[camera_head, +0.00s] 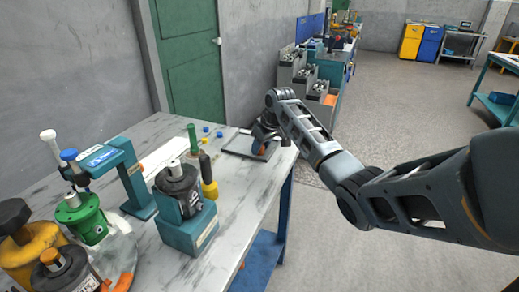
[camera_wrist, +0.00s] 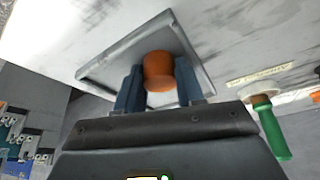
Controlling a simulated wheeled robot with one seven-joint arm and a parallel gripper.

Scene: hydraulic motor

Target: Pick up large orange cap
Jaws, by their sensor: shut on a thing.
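The large orange cap (camera_wrist: 158,70) is a plain orange cylinder between the two dark blue fingers of my gripper (camera_wrist: 158,88) in the wrist view. The gripper is shut on it. The cap is over a grey tray (camera_wrist: 104,66) with a raised rim. I cannot tell whether the cap still touches the tray. In the head view my gripper (camera_head: 262,140) is at the far right end of the table, over the same tray (camera_head: 236,146), and a bit of orange shows by the fingers.
The marble-topped table (camera_head: 236,192) also carries a teal stand holding a dark motor (camera_head: 178,188), a green-handled tool (camera_head: 193,138), a yellow-handled tool (camera_head: 209,188), small blue caps (camera_head: 206,129) and a green motor (camera_head: 84,218). A green door (camera_head: 190,60) is behind. Open floor lies to the right.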

